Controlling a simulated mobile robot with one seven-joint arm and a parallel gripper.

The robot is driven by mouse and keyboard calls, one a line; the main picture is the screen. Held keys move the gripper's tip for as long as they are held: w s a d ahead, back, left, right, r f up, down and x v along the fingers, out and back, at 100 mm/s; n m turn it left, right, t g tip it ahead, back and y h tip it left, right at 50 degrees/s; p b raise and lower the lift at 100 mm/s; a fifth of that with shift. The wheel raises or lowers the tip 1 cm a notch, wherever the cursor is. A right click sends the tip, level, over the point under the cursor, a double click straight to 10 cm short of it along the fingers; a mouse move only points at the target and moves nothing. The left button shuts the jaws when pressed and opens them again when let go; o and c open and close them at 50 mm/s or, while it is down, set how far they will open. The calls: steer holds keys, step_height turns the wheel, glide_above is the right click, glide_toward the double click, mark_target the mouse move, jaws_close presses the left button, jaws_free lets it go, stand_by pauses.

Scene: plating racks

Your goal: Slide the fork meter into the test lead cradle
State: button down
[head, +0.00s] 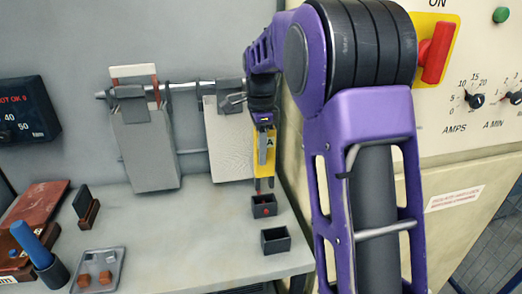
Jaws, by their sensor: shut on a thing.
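The fork meter (271,157) is a narrow yellow body with a dark letter A, a grey piece along its front and thin dark prongs pointing down. My gripper (263,122) is shut on its upper end and holds it upright. The prongs end at or just above a small black open box (264,208) with a red spot on its front. I cannot tell whether they are inside it. A second black open box (275,241) stands nearer, looking empty. Nothing marks for certain which box is the test lead cradle.
Grey plates (146,150) hang from a rail (190,86) behind. On the bench (180,235) are a dark stand (86,208), a tray with copper-coloured pieces (98,270) and a blue-handled tool in a cup (38,248). A cream control cabinet (460,140) stands at right.

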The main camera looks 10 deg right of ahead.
step_height(320, 180, down, 9)
steer(key=b, duration=0.4)
stand_by(0.6)
stand_by(0.3)
steer(key=shift+c, duration=2.4)
jaws_free()
